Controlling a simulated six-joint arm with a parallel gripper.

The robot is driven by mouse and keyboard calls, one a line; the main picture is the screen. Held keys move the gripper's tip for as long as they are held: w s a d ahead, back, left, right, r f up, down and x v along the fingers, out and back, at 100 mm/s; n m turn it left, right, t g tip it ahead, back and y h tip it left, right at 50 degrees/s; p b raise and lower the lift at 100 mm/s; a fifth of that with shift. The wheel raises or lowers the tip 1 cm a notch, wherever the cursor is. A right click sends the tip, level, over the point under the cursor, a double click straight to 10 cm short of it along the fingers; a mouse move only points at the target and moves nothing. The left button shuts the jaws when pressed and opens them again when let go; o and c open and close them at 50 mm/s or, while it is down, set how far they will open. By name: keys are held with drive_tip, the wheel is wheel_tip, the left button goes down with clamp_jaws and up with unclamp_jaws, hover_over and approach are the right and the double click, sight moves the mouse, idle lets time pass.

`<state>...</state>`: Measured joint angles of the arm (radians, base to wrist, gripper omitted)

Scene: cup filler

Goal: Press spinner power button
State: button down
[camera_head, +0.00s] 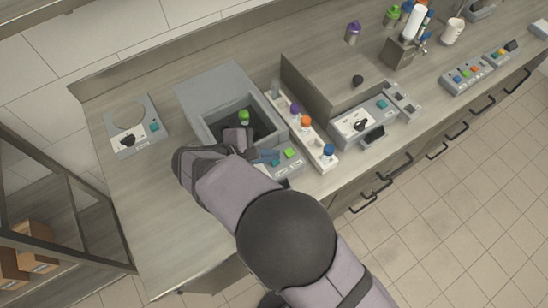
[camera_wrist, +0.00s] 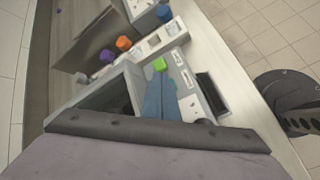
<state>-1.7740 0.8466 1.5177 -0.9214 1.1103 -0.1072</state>
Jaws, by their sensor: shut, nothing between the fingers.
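The grey open-topped machine, which looks like the spinner (camera_head: 187,93), stands on the counter with a green-capped bottle (camera_head: 244,116) in its dark well. Its front panel carries a bright green button (camera_head: 289,153), which also shows in the wrist view (camera_wrist: 160,64). My gripper (camera_head: 275,157) is shut and empty, its blue fingers pointing at the panel. In the wrist view the fingertips (camera_wrist: 159,74) are right beside the green button; I cannot tell whether they touch it. My arm hides part of the machine and panel.
A white rack (camera_head: 316,148) with purple-, orange- and blue-capped bottles stands just right of the machine. Another grey device (camera_head: 365,124) with a black knob is beyond it. A grey plate with a round recess (camera_head: 131,117) lies at left. The counter's front left is clear.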

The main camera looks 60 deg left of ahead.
idle(0.4)
drive_tip(key=shift+f+b, duration=0.4)
drive_tip(key=shift+f, duration=0.1)
drive_tip(key=shift+f, duration=0.2)
idle(0.5)
drive_tip(key=shift+r, duration=0.2)
drive_tip(key=shift+r+p, duration=0.3)
drive_tip(key=shift+r, duration=0.2)
drive_tip(key=shift+r, duration=0.1)
wheel_tip(320, 180, up, 6)
drive_tip(key=p, duration=0.4)
idle(0.3)
idle(0.4)
